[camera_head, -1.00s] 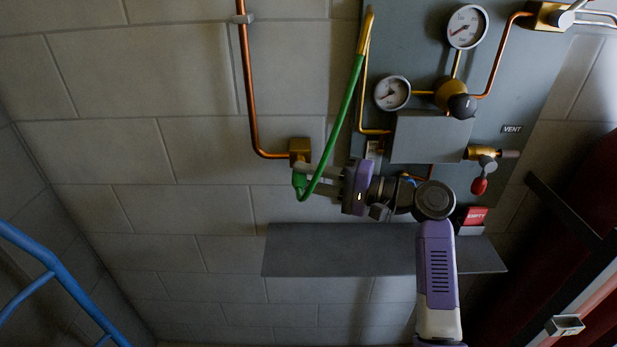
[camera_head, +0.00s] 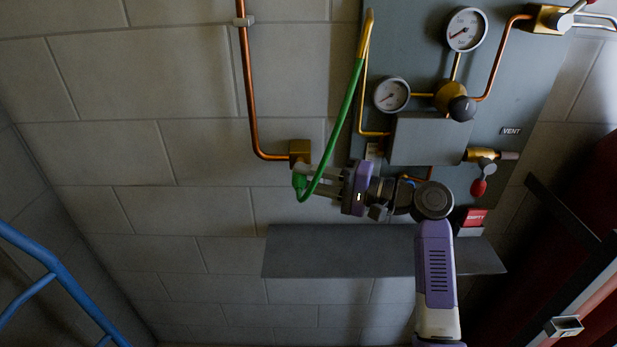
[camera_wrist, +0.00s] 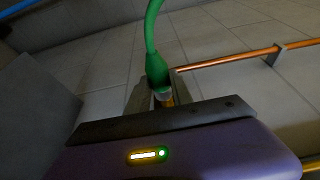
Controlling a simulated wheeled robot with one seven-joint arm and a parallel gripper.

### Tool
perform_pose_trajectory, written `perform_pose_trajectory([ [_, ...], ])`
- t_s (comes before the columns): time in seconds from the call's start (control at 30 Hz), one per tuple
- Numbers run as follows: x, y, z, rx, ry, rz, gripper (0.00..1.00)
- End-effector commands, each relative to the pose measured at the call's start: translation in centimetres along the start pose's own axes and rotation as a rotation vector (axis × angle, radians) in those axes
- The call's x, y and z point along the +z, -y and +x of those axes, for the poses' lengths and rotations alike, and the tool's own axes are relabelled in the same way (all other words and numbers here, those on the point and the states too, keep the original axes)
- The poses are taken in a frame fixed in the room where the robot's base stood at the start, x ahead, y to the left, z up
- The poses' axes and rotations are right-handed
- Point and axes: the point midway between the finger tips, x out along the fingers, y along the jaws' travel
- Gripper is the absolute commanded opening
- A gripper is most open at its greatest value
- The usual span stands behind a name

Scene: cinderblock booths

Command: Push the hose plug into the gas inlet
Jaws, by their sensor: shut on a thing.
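The hose plug (camera_head: 299,182) has a green body at the end of a green hose (camera_head: 345,119). In the wrist view the green plug (camera_wrist: 157,72) stands between my fingertips, with a pale collar and a brass-coloured part below it. My gripper (camera_head: 305,181) is shut on the plug, its fingers pointing left in the head view; it also shows in the wrist view (camera_wrist: 159,95). A brass block (camera_head: 299,150) at the end of a copper pipe is just above the plug; it may be the gas inlet. My fingers partly hide the plug, and I cannot tell whether plug and block touch.
A grey panel (camera_head: 540,85) carries gauges (camera_head: 467,28), a grey box (camera_head: 430,138) and a red-handled valve (camera_head: 479,186). A grey shelf (camera_head: 330,250) lies below my gripper. A blue rail (camera_head: 50,262) stands at left. The wall between is clear.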

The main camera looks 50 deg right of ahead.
Motion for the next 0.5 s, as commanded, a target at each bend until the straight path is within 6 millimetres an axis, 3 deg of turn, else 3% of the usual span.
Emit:
perform_pose_trajectory([
  [0.5, -0.34, 0.0, 0.12, 0.0, 0.0, 0.0, 0.0],
])
